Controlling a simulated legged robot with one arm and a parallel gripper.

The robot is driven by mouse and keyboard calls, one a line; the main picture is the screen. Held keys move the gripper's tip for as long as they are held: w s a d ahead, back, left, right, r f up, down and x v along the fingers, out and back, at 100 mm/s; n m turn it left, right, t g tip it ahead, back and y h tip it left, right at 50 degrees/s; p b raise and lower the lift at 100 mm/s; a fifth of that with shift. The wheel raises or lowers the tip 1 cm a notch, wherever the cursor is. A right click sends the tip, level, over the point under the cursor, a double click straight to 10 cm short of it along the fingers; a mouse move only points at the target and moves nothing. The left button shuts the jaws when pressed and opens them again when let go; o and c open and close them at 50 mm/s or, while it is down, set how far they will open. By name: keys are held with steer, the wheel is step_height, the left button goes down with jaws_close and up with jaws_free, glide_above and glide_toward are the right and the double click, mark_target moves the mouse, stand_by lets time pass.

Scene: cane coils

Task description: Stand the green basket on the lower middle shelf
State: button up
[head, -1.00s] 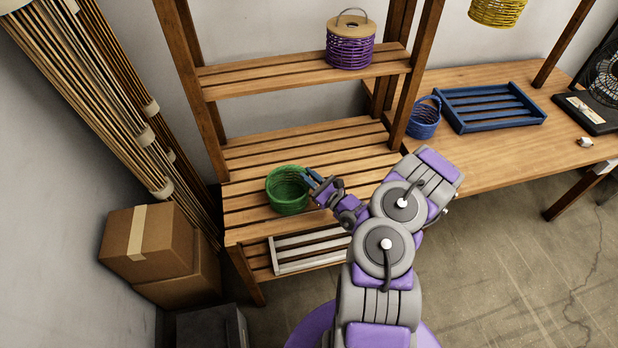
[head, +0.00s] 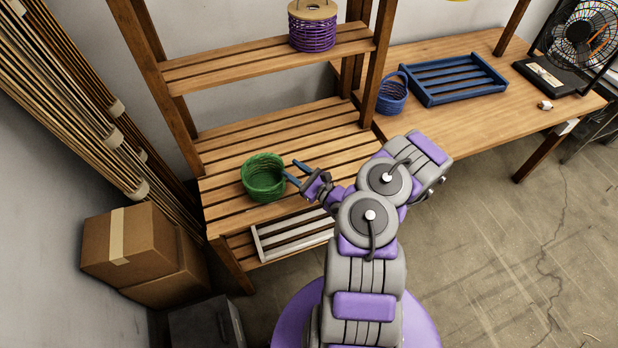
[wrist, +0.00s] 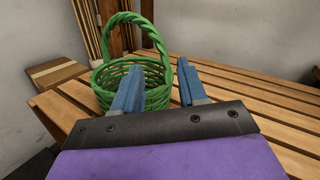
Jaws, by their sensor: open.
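The green basket (head: 263,178) stands upright on the slatted wooden middle shelf (head: 330,128), near its left front part. In the wrist view the green basket (wrist: 158,80) shows its arched handle raised above the rim. My gripper (head: 291,172) is open, with its blue fingers just right of the basket in the head view. In the wrist view my gripper (wrist: 155,85) has its left finger overlapping the basket's front and its right finger clear of the basket's right side. Nothing is held between the fingers. I cannot tell whether a finger touches the basket.
A white slatted tray (head: 290,236) lies below the middle shelf. Cardboard boxes (head: 130,245) and cane poles (head: 75,90) stand left. The right table (head: 450,120) holds a blue basket (head: 392,95), blue tray (head: 455,80) and fan.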

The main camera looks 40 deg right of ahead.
steer(key=p+v, duration=0.2)
steer(key=v, duration=0.4)
steer(key=w+a+r+n+g+y, duration=0.3)
steer(key=a+r+n+g+y, duration=0.2)
steer(key=a+r+n+y, duration=0.65)
steer(key=s+a+r+n+g+y, duration=0.1)
steer(key=s+a+r+n+g, duration=0.3)
steer(key=a+r+g, duration=0.3)
steer(key=s+a+r+n+g, duration=0.3)
steer(key=a+r+n+g, duration=0.15)
steer(key=a, duration=0.35)
steer(key=s+a+r+n+g+h, duration=0.2)
steer(key=s+a+n+g+h, duration=0.15)
steer(key=s, duration=0.35)
steer(key=s+a+r+n+g+h, duration=0.2)
steer(key=s+n+g+h, duration=0.15)
steer(key=s, duration=0.25)
steer(key=s+d+r+n+t+h, duration=0.2)
steer(key=s+d+n+t+h, duration=0.1)
steer(key=s+d+h, duration=0.7)
steer(key=shift+r+n, duration=0.3)
steer(key=shift+r, duration=0.05)
